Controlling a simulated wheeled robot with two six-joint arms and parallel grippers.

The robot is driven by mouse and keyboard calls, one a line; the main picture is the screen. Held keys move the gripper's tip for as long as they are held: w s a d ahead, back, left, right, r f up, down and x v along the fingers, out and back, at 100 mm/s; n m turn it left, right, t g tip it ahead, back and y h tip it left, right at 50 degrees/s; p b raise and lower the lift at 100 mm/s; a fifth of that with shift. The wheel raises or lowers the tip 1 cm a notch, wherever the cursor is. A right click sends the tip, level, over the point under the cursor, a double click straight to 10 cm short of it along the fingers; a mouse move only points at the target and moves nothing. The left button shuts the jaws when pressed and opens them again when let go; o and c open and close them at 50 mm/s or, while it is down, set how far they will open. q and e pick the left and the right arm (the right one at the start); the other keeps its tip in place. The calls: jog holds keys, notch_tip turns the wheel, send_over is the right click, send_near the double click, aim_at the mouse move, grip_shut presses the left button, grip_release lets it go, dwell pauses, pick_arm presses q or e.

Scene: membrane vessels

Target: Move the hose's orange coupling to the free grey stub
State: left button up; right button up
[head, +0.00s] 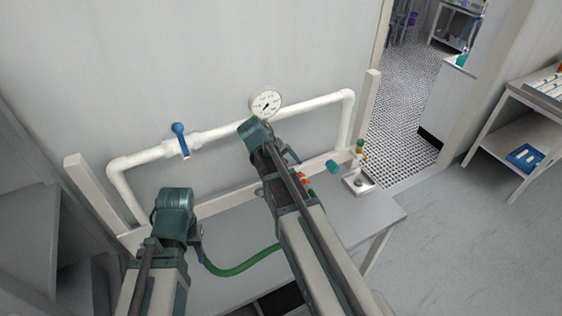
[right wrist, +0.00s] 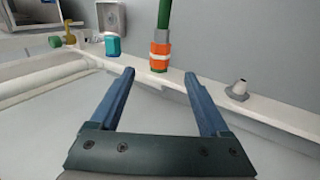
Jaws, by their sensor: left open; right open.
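The orange coupling (right wrist: 160,52) has a pale band and sits on the green hose in the right wrist view. It shows partly beside my right arm in the head view (head: 305,181). The free grey stub (right wrist: 238,90) stands on the pale rail to its right in the right wrist view. My right gripper (right wrist: 160,78) is open and empty, the coupling beyond and between its fingertips. The green hose (head: 236,269) sags in the head view; my right arm hides part of it. My left gripper (head: 198,252) is open near the hose's left part, its fingers mostly hidden.
A white pipe with a blue-handled valve (head: 180,140) and a gauge (head: 266,103) runs along the wall. A teal fitting (head: 333,167) and a brass valve on a white block (head: 358,183) stand at the grey bench's right end (head: 385,211).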

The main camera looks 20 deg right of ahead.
jog(key=b+x, duration=0.9)
jog(key=x, duration=0.1)
jog(key=shift+f, duration=0.3)
jog(key=shift+d+f+b, duration=0.45)
jog(key=shift+f+b, duration=0.1)
grip_shut()
